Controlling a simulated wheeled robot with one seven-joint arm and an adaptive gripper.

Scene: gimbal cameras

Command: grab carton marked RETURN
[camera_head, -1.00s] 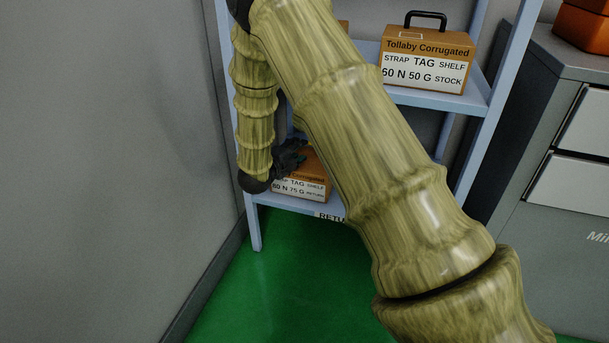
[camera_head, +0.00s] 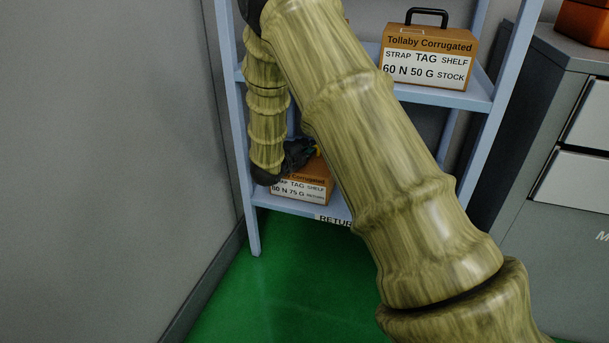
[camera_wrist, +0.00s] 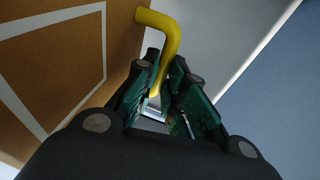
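The carton marked RETURN (camera_head: 313,193) is a brown box on the low shelf, with a white label reading "60 N 75 G" and a small "RETURN". My arm and gripper hide its upper left part. In the head view, my dark gripper (camera_head: 302,152) is at the carton's top.
A carton marked STOCK (camera_head: 428,60) with a black handle stands on the upper shelf. The blue-grey rack (camera_head: 252,210) has a post left of my arm. A wall is at left, and a grey cabinet (camera_head: 570,130) with an orange box (camera_head: 590,22) is at right.

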